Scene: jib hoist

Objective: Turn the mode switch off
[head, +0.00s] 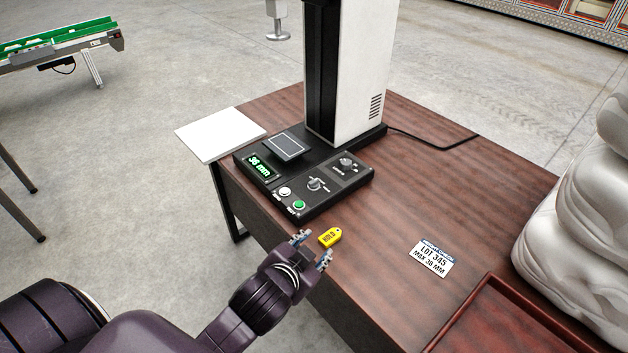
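A black control panel (325,204) sits at the front of the measuring machine's base on the wooden table. It carries a rotary knob (316,184) with side markings and a second round knob (346,164) farther back. The labels are too small to read, so I cannot tell which knob is the mode switch or how it is set. A white button and a green button (299,205) are at the panel's front left. A display (260,165) reads 36 mm in green. My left gripper (312,249) is open and empty, in front of the panel, apart from it. My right gripper is out of view.
A yellow HOLD tag (330,237) lies just beyond my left fingers. A LOT 345, MAX 38 MM card (431,259) and a reddish tray (461,305) lie to the right. White sacks (585,215) are stacked at the right edge. A white plate (219,134) is left of the machine.

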